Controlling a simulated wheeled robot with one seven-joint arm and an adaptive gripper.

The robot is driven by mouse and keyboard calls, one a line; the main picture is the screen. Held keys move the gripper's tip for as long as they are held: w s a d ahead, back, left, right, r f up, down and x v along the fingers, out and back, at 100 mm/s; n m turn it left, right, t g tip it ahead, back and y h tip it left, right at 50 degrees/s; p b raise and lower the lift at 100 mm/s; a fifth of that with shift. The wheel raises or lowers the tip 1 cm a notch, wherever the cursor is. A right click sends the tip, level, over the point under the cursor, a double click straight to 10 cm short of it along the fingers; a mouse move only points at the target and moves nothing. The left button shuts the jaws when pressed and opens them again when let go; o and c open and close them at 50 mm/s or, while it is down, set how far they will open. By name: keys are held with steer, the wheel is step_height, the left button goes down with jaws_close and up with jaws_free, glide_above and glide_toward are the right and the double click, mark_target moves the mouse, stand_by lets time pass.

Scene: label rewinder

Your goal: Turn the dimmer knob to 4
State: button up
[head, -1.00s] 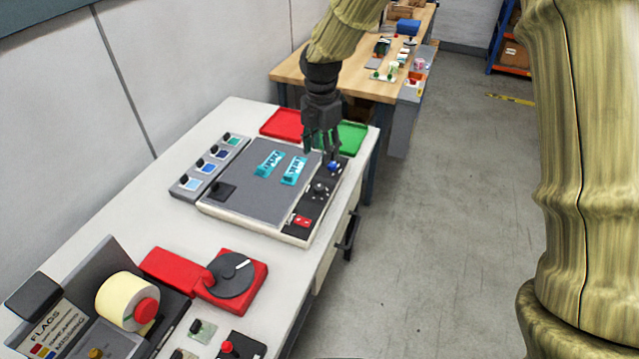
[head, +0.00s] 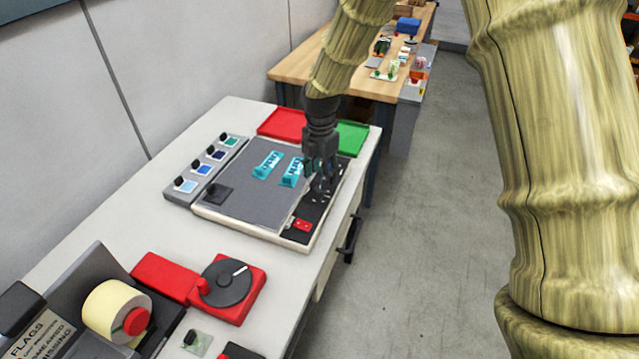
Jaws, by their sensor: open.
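The light box (head: 250,180) has a grey top and a black control strip (head: 316,214) along its right side. My gripper (head: 320,188) points down over the middle of this strip, its fingers open. The fingers cover the place of the round dark knob on the strip, so the knob and its pointer can hardly be made out. I cannot tell which number it points to, or whether the fingers touch it. A red switch (head: 302,225) on the strip's near end is in clear view.
Two teal labels lie on the box top. A red tray (head: 283,124) and a green tray (head: 352,138) stand behind it. A row of colour swatches (head: 205,168) is at its left. A red-based dial (head: 229,285) and a label roll (head: 117,310) are nearer.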

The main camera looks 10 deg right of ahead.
mark_target(320, 192)
steer(key=shift+f+p, duration=0.7)
steer(key=shift+f, duration=1.85)
steer(key=c, duration=1.1)
